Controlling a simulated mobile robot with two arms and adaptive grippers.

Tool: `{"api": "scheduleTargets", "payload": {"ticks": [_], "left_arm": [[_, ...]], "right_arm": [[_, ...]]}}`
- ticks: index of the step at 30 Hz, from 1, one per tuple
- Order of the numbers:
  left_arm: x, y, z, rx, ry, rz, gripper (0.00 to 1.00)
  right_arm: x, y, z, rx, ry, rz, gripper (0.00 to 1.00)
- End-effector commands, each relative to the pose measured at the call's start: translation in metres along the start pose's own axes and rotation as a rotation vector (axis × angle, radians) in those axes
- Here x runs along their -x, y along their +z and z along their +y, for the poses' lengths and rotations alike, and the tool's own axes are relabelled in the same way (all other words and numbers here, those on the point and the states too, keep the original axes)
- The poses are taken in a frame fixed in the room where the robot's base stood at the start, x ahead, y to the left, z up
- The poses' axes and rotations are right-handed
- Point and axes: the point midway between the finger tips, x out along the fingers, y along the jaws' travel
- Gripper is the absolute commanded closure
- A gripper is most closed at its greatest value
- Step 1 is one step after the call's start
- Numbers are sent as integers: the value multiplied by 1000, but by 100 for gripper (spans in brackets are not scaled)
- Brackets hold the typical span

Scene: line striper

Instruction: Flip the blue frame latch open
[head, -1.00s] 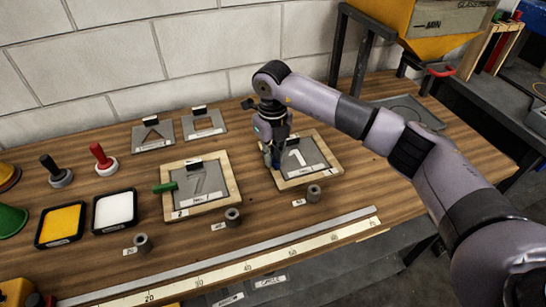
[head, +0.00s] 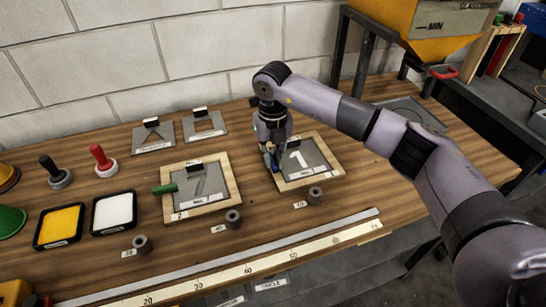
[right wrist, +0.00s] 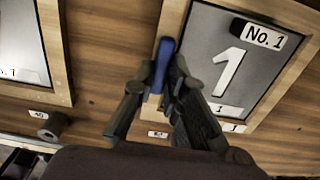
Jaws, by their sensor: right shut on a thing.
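The blue frame latch (right wrist: 163,62) is a short blue bar at the left edge of the wooden frame (right wrist: 172,20) around the grey plate marked 1 (right wrist: 225,65). In the right wrist view my right gripper (right wrist: 158,88) has its dark fingers on either side of the latch, shut on it. In the head view the right gripper (head: 273,163) is at the left side of the number 1 frame (head: 322,180), and only a little blue shows there. The latch's hinge is largely hidden by the fingers. My left gripper is out of view.
To the left lies another wooden frame (head: 232,185) with a green handle (head: 165,188) at its left side. Small dark cylinders (head: 315,193) stand in front of the frames. A long metal straightedge (head: 250,250) and scale lie along the front. Two smaller stencils (head: 153,134) lie behind.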

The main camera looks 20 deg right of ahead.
Motion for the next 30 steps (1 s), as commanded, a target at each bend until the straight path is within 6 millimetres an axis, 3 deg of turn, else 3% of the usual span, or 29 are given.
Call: {"api": "scheduleTargets", "payload": {"ticks": [2, 3, 11, 22, 30], "left_arm": [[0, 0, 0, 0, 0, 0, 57], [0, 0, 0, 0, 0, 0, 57], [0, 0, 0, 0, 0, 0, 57], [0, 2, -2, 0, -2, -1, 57], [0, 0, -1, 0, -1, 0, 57]], "right_arm": [[2, 1, 0, -4, 1, -4, 100], [2, 1, 0, -3, 1, -4, 85], [1, 1, 0, -2, 1, -2, 68], [6, 1, 0, 0, 1, -3, 68], [55, 1, 0, -1, 1, -5, 68]]}}
